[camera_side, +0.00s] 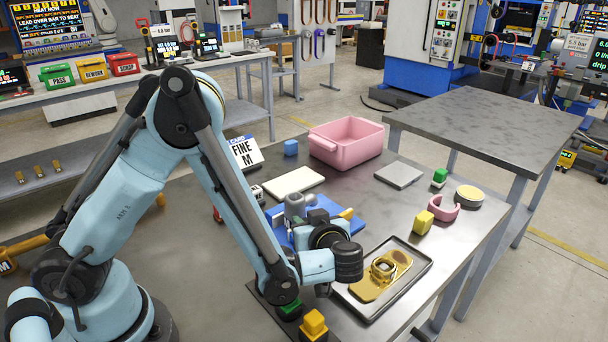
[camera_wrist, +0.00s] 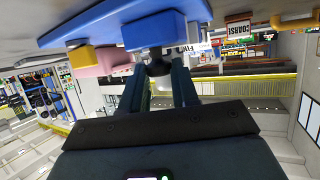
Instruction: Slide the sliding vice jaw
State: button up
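The vice on its blue base (camera_side: 281,237) sits on the bench behind my wrist, with a grey jaw (camera_side: 297,204) and a dark block (camera_side: 318,216) on top. In the wrist view, the blue base (camera_wrist: 105,22) fills the top edge, with a blue block (camera_wrist: 153,31) under it in the picture. A dark rounded knob (camera_wrist: 158,68) shows between the tips of my gripper (camera_wrist: 160,75). The two fingers stand apart, one on each side of the knob. I cannot tell if they touch it. In the side view my wrist hides the fingers.
A black-rimmed tray (camera_side: 421,271) with a brass part (camera_side: 372,285) lies right of my wrist. A yellow block (camera_side: 313,321) is close at the front. A pink bin (camera_side: 346,146), a pale slab (camera_side: 294,182) and a grey plate (camera_side: 399,174) lie farther back. Bare bench separates them.

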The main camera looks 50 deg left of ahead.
grip_shut()
jog(key=shift+a, duration=0.2)
jog(key=o, duration=0.8)
grip_release()
jog(key=shift+d, duration=0.1)
jog(key=v, duration=1.2)
jog(key=shift+s, duration=0.1)
